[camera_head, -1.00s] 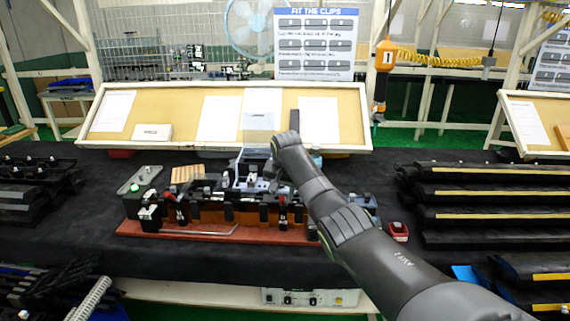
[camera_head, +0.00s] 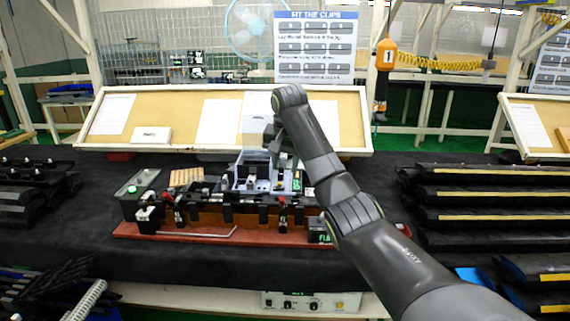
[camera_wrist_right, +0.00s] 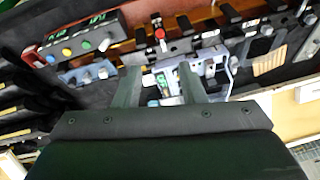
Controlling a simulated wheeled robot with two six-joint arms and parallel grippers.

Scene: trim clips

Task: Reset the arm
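My right arm (camera_head: 345,205) reaches in from the lower right of the head view. Its gripper (camera_head: 275,145) points down above a grey-blue bin (camera_head: 243,183) on the black fixture. In the right wrist view the two fingers of the right gripper (camera_wrist_right: 160,76) stand apart with no part gripped between them, so it is open. The bin and its small parts (camera_wrist_right: 163,82) show beyond and between the fingers. The arm hides part of the fixture's right end in the head view. My left gripper is in neither view.
The fixture stands on a red-brown base (camera_head: 180,233) on a black-covered table (camera_head: 80,240). A tilted board with papers (camera_head: 178,108) stands behind it. Long dark trim pieces (camera_head: 490,193) lie stacked at right. Dark parts (camera_head: 30,185) lie at left.

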